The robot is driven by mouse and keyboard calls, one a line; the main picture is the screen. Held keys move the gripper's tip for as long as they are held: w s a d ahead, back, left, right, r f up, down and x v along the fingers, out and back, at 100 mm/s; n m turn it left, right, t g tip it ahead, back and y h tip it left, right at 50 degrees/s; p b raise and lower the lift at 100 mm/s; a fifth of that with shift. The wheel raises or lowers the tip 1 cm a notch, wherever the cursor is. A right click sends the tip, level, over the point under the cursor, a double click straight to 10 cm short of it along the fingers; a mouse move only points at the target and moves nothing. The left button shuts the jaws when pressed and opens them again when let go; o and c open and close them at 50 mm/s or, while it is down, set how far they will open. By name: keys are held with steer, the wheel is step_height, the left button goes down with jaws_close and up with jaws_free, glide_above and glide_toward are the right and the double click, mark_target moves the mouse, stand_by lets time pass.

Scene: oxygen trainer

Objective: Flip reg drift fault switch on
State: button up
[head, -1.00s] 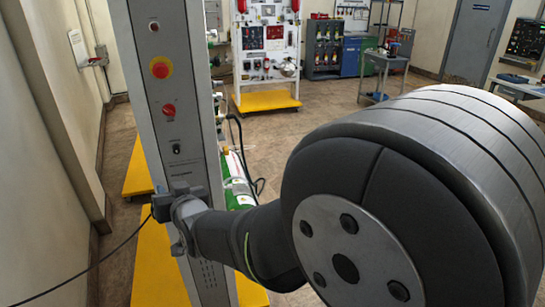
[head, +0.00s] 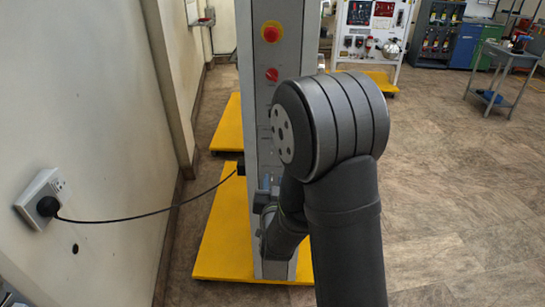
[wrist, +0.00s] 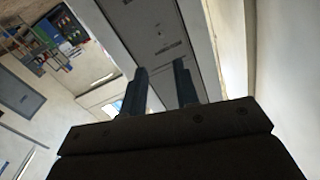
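The trainer's tall grey side panel (head: 254,105) stands upright in the head view, with a red push button on yellow (head: 271,33) and a red rotary knob (head: 272,74) below it. I cannot make out the reg drift fault switch; my arm covers part of the panel below the knob. My gripper (head: 266,190) is at the lower part of the panel, small and partly hidden by my arm. In the wrist view my gripper (wrist: 160,84) shows two separated fingers with nothing between them. The panel (wrist: 160,25) lies beyond them, with small dark marks; contact cannot be told.
A black cable (head: 150,217) runs from a wall socket (head: 42,198) on the left to the panel. The trainer's yellow base (head: 222,240) sticks out at floor level. Open floor (head: 450,200) lies to the right; a grey cart (head: 500,75) stands farther back.

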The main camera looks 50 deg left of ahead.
steer(key=x, duration=1.2)
steer(key=shift+w+a, duration=0.3)
jaws_close()
